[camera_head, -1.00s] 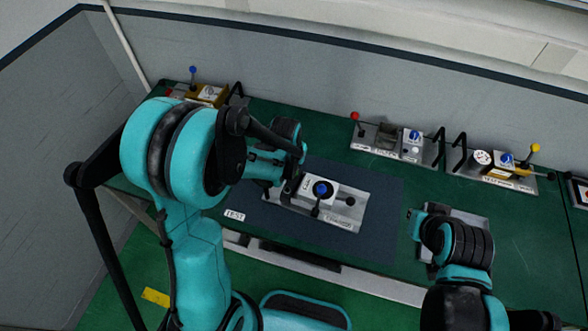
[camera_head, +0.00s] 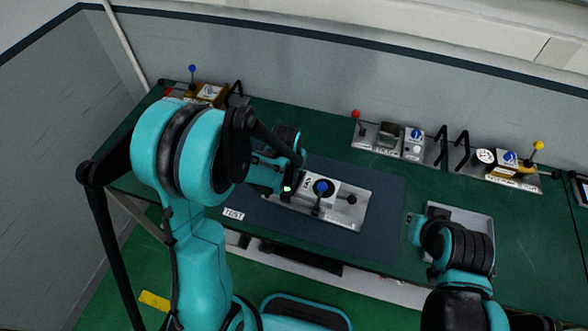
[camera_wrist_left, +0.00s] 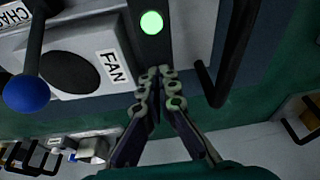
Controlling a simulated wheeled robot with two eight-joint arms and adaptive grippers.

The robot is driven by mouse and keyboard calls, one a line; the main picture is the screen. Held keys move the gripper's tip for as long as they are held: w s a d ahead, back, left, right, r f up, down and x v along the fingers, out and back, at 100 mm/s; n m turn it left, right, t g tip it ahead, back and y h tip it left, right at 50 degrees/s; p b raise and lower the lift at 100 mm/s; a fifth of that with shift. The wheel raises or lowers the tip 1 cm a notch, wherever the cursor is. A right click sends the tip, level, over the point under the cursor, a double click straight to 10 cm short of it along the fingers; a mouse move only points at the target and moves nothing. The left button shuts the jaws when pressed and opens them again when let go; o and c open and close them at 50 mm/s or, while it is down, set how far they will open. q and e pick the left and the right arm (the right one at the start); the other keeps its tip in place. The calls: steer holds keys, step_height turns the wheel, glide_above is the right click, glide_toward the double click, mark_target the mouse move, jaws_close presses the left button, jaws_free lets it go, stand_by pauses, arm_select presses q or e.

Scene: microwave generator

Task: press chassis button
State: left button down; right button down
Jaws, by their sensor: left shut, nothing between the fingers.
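The grey chassis (camera_head: 335,222) sits on the dark mat at the middle of the table. It bears a blue-topped lever, a dark round knob and a FAN label, which shows in the left wrist view (camera_wrist_left: 112,66). A round button (camera_wrist_left: 151,22) on it glows green; the green glow also shows in the head view (camera_head: 287,188). My left gripper (camera_wrist_left: 157,78) is shut and empty, its tips just short of the green button in the wrist picture. I cannot tell whether they touch the chassis. My right arm (camera_head: 455,247) is over the table's right part; its fingers are hidden.
A black handle (camera_wrist_left: 222,65) stands right of the fingers in the wrist view. A grey tray (camera_head: 477,219) lies beneath my right arm. Modules with red (camera_head: 355,114) and yellow (camera_head: 538,146) ball levers stand along the back. A TEST label (camera_head: 233,213) is at the mat's front left.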

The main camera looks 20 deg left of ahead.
mark_target(291, 182)
arm_select(q)
steer(key=shift+w+f, duration=0.1)
steer(key=shift+f, duration=0.05)
steer(key=shift+r, duration=0.35)
step_height(291, 182, up, 4)
steer(key=p, duration=0.3)
steer(key=shift+w+r+p, duration=0.15)
steer(key=shift+r+p, duration=0.05)
steer(key=shift+p, duration=0.2)
steer(key=p+v, duration=0.1)
steer(key=v, duration=0.8)
steer(key=shift+s, duration=0.4)
steer(key=shift+w, duration=0.1)
